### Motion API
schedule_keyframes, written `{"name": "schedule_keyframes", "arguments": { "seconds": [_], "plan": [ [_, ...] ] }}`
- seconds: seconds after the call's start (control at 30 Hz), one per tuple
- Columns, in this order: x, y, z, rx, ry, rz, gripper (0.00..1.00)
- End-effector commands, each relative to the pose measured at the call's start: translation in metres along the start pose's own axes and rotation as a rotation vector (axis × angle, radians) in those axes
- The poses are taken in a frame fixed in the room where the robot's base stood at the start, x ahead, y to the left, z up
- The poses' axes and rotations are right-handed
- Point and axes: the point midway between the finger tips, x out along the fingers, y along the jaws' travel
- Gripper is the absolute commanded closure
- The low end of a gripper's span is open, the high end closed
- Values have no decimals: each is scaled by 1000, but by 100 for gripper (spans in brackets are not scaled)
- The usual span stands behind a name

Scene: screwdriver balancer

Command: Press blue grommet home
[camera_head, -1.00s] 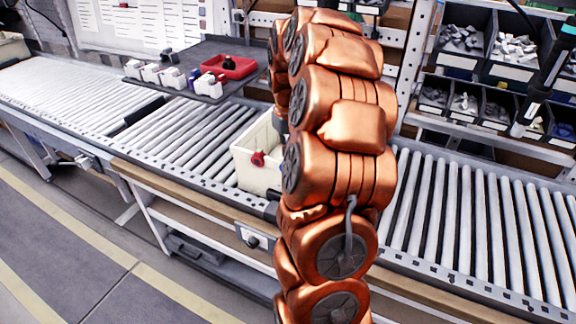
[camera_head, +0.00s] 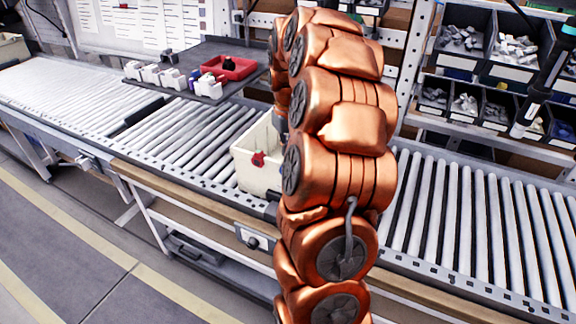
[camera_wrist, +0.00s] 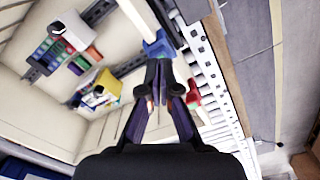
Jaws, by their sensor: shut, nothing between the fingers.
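The blue grommet (camera_wrist: 158,45) shows in the wrist view at the top middle, by the pale wall of a bin. My gripper (camera_wrist: 158,63) points at it with its dark fingers together and empty. The fingertips overlap the lower edge of the blue piece in the picture; whether they touch it I cannot tell. How deep the grommet sits I cannot tell. In the head view my copper-coloured arm hides the gripper and the grommet.
A cream bin (camera_head: 258,172) stands on the roller conveyor (camera_head: 190,135), with a red fitting (camera_head: 258,159) on its side. The red fitting also shows in the wrist view (camera_wrist: 193,92), right of the fingers. A red tray (camera_head: 230,67) stands on a dark shelf behind.

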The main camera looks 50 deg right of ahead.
Motion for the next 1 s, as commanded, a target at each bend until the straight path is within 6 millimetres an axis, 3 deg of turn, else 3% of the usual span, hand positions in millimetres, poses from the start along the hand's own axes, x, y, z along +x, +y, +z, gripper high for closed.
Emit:
{"name": "schedule_keyframes", "arguments": {
  "seconds": [0.6, 1.0],
  "plan": [
    [-39, 0, 0, -1, 0, 0, 100],
    [-40, 0, 0, -1, 1, 0, 100]
  ]
}}
